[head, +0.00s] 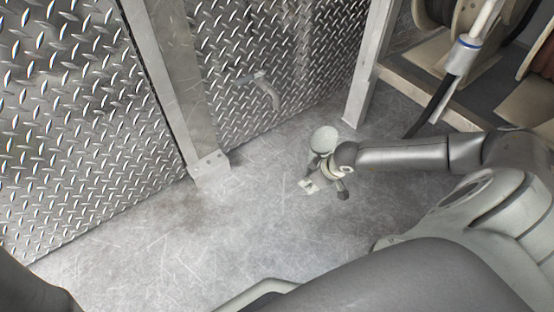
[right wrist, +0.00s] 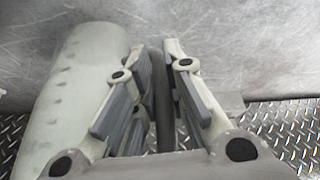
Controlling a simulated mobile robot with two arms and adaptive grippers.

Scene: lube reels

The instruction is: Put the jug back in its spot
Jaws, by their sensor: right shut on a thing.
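The jug is the pale grey-green rounded thing (head: 323,138) at my right gripper, above the metal floor in the head view. In the right wrist view its smooth cylindrical body (right wrist: 88,75) lies to the left of the fingers. My right gripper (head: 326,180) is closed on a thin dark part between its fingers (right wrist: 163,95), which looks like the jug's handle. The gripper hides part of the jug, so I cannot tell its exact tilt. My left gripper does not show. The jug's spot cannot be made out for certain.
Diamond-plate walls (head: 70,110) stand at the left and back, with a metal post (head: 172,80) and a lever handle (head: 262,88). Hose reels (head: 447,12) on a shelf (head: 425,92) are at the upper right. The scratched floor (head: 200,240) is clear in front.

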